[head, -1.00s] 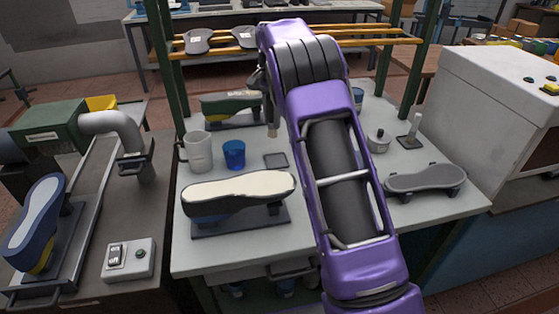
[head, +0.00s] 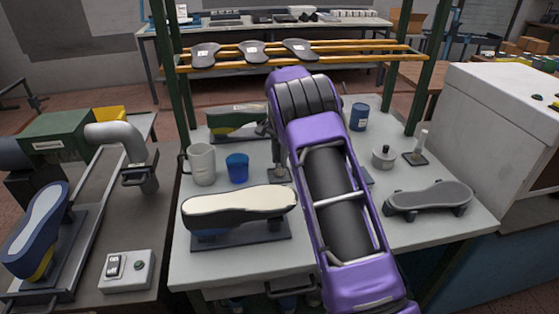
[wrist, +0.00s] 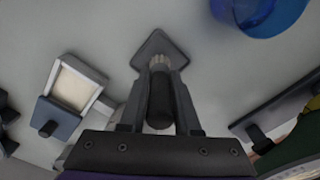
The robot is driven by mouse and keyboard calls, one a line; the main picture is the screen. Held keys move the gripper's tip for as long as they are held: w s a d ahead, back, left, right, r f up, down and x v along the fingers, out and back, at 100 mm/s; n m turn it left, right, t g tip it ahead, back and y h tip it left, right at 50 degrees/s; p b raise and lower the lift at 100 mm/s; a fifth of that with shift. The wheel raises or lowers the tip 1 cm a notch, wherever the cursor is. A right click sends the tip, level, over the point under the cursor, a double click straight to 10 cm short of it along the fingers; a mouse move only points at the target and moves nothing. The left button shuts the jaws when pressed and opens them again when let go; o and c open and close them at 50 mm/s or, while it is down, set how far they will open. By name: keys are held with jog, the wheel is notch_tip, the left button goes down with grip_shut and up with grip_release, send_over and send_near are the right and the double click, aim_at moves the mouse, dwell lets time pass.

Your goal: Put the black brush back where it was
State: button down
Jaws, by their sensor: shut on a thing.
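My gripper (wrist: 160,98) is shut on the black brush (wrist: 160,104), seen in the wrist view with its dark handle between the fingers and pale bristles pointing away from me. The bristle end is over a dark square pad (wrist: 160,43); whether it touches the pad I cannot tell. In the head view the gripper (head: 271,138) is partly hidden by my purple arm, and the brush (head: 277,155) hangs upright, bristles down, at the pad (head: 280,176).
A blue cup (head: 237,168) and a pale mug (head: 201,164) stand left of the pad. A cream-soled shoe last (head: 240,204) lies in front, a green last (head: 238,122) behind. A lidded pot (head: 383,158) and a grey sole form (head: 429,198) are to the right.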

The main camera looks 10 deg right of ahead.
jog(key=shift+f, duration=0.35)
jog(key=shift+f, duration=0.2)
jog(key=c, duration=0.6)
grip_release()
jog(key=shift+r, duration=0.15)
notch_tip(320, 180, up, 12)
jog(key=shift+r+p, duration=0.1)
jog(key=shift+p, duration=0.35)
